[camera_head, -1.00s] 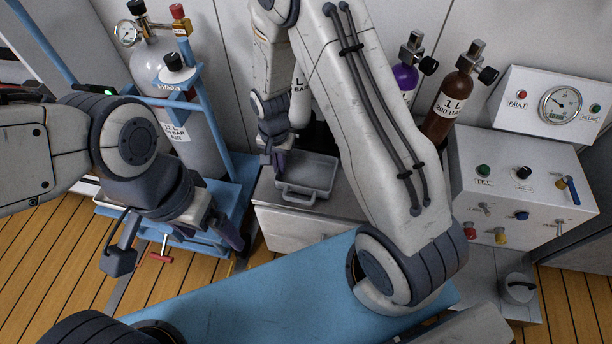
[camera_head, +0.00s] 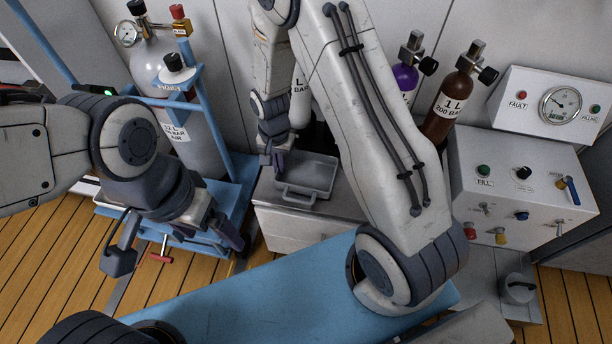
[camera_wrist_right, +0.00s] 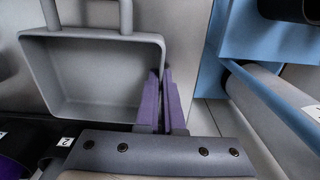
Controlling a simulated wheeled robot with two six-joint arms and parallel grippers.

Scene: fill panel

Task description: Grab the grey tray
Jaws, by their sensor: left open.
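The grey tray (camera_head: 322,178), a shallow box with a loop handle on its near side, rests on the white cabinet in the middle of the head view. It also shows large in the right wrist view (camera_wrist_right: 85,118), handle upward. My right gripper (camera_head: 276,160) points down at the tray's left rim. In the right wrist view its purple fingers (camera_wrist_right: 162,75) are close together, one on each side of the tray's side wall, and appear closed on it. My left gripper (camera_head: 176,248) is wide open and empty at the left, away from the tray.
A blue stand with a grey cylinder (camera_head: 190,115) is at the left. Purple (camera_head: 405,78) and brown (camera_head: 445,105) cylinders stand behind my right arm. A control panel (camera_head: 520,180) is at the right. My right arm crosses close beside the tray's right side.

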